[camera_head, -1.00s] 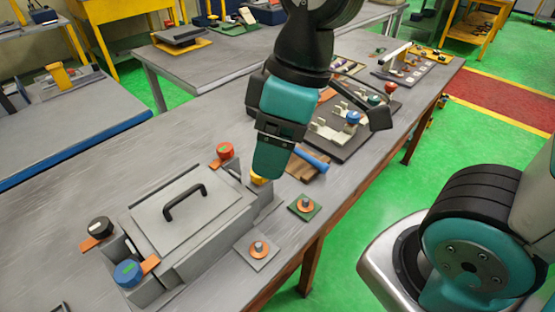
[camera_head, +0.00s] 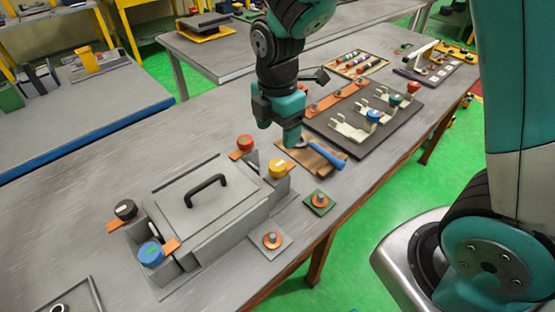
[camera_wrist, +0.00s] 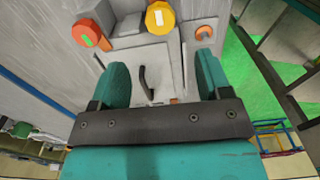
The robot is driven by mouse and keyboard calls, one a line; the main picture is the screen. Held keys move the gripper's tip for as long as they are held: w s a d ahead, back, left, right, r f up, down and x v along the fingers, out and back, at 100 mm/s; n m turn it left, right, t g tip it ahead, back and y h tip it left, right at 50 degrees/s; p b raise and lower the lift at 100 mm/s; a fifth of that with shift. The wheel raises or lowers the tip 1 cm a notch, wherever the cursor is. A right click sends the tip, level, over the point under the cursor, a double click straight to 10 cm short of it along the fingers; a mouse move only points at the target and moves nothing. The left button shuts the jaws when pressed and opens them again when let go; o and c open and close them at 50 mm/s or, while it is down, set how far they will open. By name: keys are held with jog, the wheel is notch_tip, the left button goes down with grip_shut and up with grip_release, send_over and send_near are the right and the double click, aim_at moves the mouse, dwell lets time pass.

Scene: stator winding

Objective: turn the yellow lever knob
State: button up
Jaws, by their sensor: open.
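The yellow lever knob (camera_head: 278,168) is a round cap on an orange lever at the right rear corner of a grey box (camera_head: 185,190) on the table.
A red knob (camera_head: 245,143) stands close left of the yellow one; blue (camera_head: 151,254) and black (camera_head: 125,209) knobs sit at the box's other end. A black handle (camera_head: 205,189) rises from the lid. A blue-handled tool (camera_head: 326,155) lies near my gripper.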

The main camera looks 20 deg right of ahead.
aim_at(278, 165)
notch_tip(278, 165, down, 10)
jog(key=shift+f+p, duration=0.1)
jog(key=shift+p, duration=0.4)
jog(key=shift+c, duration=0.2)
jog(key=c, duration=0.9)
